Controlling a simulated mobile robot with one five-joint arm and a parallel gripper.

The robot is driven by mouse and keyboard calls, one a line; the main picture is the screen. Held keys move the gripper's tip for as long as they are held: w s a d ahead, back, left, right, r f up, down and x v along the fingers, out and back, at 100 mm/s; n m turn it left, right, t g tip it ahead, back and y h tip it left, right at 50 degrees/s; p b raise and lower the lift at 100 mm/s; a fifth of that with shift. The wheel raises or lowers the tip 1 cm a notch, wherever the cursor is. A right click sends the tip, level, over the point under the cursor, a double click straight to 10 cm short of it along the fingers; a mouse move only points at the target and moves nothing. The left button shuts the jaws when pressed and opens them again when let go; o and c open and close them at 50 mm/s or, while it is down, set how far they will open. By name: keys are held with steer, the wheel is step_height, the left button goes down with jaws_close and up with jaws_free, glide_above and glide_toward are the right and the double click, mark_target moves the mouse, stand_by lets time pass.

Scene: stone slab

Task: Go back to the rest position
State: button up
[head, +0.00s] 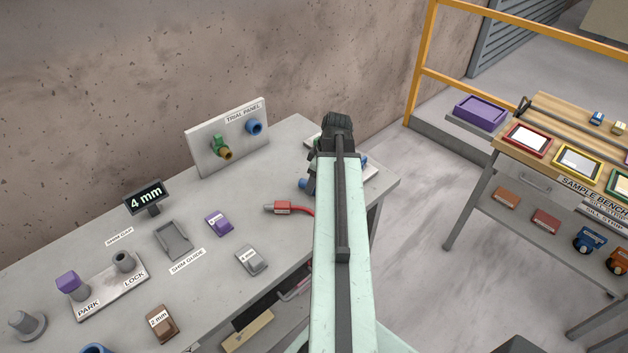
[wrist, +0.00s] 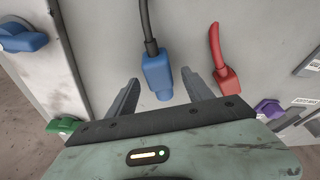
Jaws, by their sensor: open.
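My gripper (wrist: 158,77) is open in the wrist view, its two dark fingers spread apart. A blue plug (wrist: 158,78) with a black cable lies in the gap between the fingers as seen there. I cannot tell how far below the fingers it is, and no grip on it shows. In the head view my arm reaches over the right end of the stone slab (head: 215,275). It hides the fingers and most of what lies under them.
A red plug (head: 283,208) lies left of my arm; it also shows in the wrist view (wrist: 228,78). The trial panel (head: 202,148) stands behind. Shims, a 4 mm display (head: 148,196) and a park/lock plate (head: 105,298) are left. A sample bench (head: 530,150) stands right, across open floor.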

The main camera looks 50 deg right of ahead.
steer(key=p+v, duration=0.5)
steer(key=v, duration=0.1)
steer(key=shift+r, duration=0.3)
steer(key=shift+f, duration=0.1)
steer(key=w+a+n+y, duration=0.1)
steer(key=w+a+n, duration=0.1)
steer(key=w+a, duration=0.7)
steer(key=w+a+n, duration=0.3)
steer(key=w+a, duration=0.1)
steer(key=a, duration=0.8)
steer(key=a+m+g+h, duration=0.1)
steer(key=a+m, duration=0.7)
steer(key=a, duration=1.3)
steer(key=shift+a+f+g+h, duration=0.35)
steer(key=shift+f+g+h, duration=0.1)
steer(key=shift+g, duration=0.45)
